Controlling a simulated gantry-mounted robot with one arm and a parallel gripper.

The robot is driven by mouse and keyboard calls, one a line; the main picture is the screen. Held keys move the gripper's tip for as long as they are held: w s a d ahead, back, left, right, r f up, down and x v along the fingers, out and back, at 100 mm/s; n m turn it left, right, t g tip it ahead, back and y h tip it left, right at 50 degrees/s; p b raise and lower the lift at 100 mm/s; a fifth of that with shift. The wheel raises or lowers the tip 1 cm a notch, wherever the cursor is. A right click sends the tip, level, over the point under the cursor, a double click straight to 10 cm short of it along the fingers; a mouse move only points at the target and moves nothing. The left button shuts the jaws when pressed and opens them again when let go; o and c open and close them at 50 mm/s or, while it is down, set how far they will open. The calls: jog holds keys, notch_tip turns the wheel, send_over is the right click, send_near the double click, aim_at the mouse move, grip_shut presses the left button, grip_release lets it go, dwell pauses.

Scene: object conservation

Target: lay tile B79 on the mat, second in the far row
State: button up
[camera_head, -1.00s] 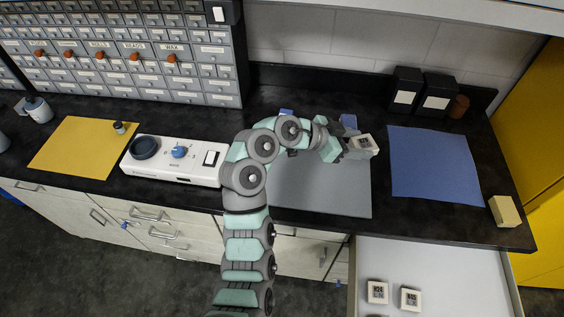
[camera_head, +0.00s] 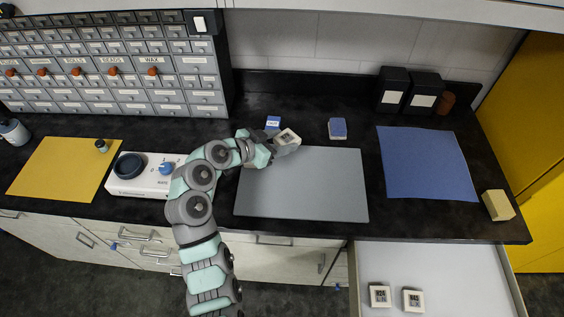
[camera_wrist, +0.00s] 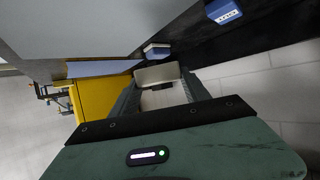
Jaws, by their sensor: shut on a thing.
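My gripper (camera_head: 283,147) is shut on a pale tile (camera_head: 288,136) with a dark printed face; its label is too small to read. The tile is held near the far edge of the grey mat (camera_head: 300,195), left of its middle. In the wrist view the tile (camera_wrist: 160,82) sits between the fingers. The grey mat's surface looks bare where I see it; my arm covers part of its far left corner. Two similar tiles, one left (camera_head: 380,296) and one right (camera_head: 413,300), lie in the open drawer (camera_head: 450,265).
Behind the mat lie a blue labelled block (camera_head: 273,123) and a blue-topped white block (camera_head: 338,129). A blue sheet (camera_head: 427,165) is at right, with a yellow block (camera_head: 498,205) beyond. A white device (camera_head: 140,180) stands left; black boxes (camera_head: 408,90) stand at the back.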

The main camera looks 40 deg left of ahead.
aim_at(281, 167)
notch_tip(281, 167, down, 10)
jog(key=shift+r, duration=0.2)
jog(key=shift+f+b, duration=0.2)
jog(key=shift+b, duration=0.3)
jog(key=o, duration=1.5)
jog(key=shift+r, duration=0.1)
jog(key=shift+r, duration=0.15)
jog(key=shift+s+a+r+p, duration=0.1)
jog(key=shift+s+r+p, duration=0.1)
jog(key=shift+p, duration=0.1)
jog(key=v, duration=1.1)
jog(key=shift+s, duration=0.2)
